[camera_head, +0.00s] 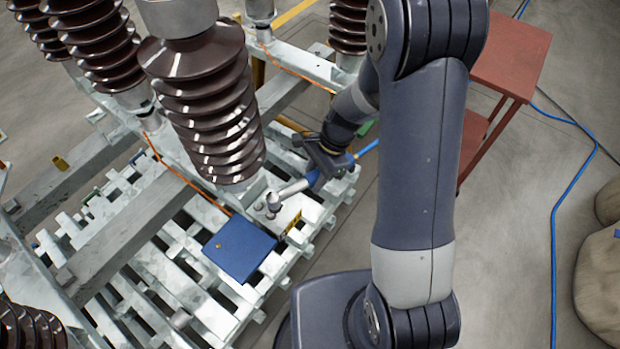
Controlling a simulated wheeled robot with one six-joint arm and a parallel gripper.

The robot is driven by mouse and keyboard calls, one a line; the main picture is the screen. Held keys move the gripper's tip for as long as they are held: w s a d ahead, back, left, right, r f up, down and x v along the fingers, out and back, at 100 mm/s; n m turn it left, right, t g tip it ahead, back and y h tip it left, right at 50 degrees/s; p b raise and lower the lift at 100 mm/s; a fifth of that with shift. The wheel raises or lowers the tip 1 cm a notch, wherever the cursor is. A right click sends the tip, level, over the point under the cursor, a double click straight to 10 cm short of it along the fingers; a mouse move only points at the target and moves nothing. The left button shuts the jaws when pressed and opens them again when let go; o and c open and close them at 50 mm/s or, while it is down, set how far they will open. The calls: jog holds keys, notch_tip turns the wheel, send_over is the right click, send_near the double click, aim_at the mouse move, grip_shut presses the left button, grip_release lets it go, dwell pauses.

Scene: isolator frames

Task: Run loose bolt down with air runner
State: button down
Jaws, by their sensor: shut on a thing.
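My gripper (326,156) is shut on the air runner (314,179), a blue-bodied tool with a silver angled head. The runner's head (274,200) points down to the left, over a pale plate (290,215) at the foot of the large brown insulator. A blue air hose (367,149) trails from the tool's rear to the right. A small bolt (271,214) seems to show just below the head. I cannot tell whether the head sits on it.
A brown ribbed insulator (205,100) stands close left of the tool. A red table (510,60) stands at right. A blue hose (556,220) crosses the open floor, near tan sacks (597,270).

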aim_at(311, 186)
jog(key=shift+s+a+r+m+t, duration=0.3)
jog(key=shift+a+r+m, duration=0.25)
jog(key=shift+m, duration=0.15)
notch_tip(311, 186, down, 4)
jog(key=b, duration=0.4)
jog(key=shift+r, duration=0.25)
jog(key=shift+p, duration=0.3)
jog(key=shift+f+b, duration=1)
jog(key=shift+f, duration=0.6)
dwell(2.6)
jog(key=shift+r+p, duration=3.1)
jog(key=shift+r, duration=0.5)
jog(key=shift+f, duration=0.15)
